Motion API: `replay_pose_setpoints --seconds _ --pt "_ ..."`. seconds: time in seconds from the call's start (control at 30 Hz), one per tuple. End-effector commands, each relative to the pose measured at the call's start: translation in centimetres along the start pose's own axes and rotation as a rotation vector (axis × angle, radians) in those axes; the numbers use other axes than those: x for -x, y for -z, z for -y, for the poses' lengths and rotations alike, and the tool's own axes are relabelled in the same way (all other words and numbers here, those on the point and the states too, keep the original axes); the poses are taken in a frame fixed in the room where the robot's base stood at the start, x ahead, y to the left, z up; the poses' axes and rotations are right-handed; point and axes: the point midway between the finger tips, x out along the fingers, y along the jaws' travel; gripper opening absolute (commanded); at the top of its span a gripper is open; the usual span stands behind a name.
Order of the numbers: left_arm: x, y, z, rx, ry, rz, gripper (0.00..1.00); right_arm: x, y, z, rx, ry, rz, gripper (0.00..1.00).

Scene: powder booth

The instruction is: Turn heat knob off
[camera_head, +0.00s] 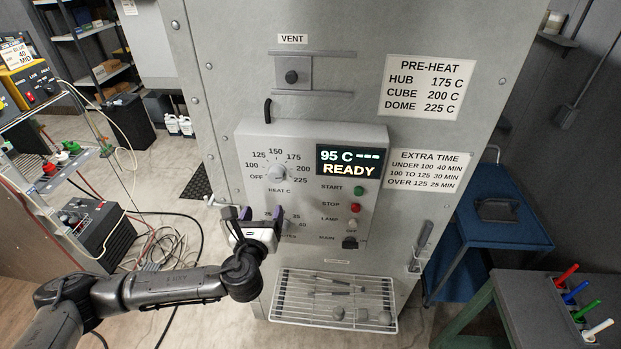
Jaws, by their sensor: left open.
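The heat knob (277,172) is a small pale dial at the upper left of the control panel (310,143), labelled HEAT C. Its scale runs from OFF through 100 to 225. I cannot tell which mark it points to. The display (348,160) reads 95 C and READY. My left gripper (247,214) is open, with dark purple fingertips, at the panel's lower left. It is below and left of the heat knob and covers part of the minutes dial. I cannot tell whether it touches the panel. My right gripper is not in view.
Right of the dials are a green START button (358,190), a red STOP button (355,208), a lamp switch (353,223) and a dark MAIN switch (350,242). A wire rack (333,322) sticks out below. A blue cart (500,225) stands right.

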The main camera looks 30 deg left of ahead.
Motion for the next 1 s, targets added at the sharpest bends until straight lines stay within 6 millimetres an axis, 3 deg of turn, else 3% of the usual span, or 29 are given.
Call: replay_pose_setpoints --seconds 0.2,0.47,0.67,1.0 --pt "0.0 -0.1 0.5 -0.328 0.028 0.011 0.72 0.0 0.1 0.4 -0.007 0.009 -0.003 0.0" --pt "-0.5 -0.2 0.6 -0.463 0.027 0.013 0.72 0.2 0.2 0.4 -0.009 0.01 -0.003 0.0" --pt "-3.3 -0.5 0.7 -0.466 0.025 0.013 0.72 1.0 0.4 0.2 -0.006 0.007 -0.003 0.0" --pt "-9.6 -0.4 0.8 -0.464 0.025 0.012 0.72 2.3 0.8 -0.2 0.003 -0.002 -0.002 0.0"
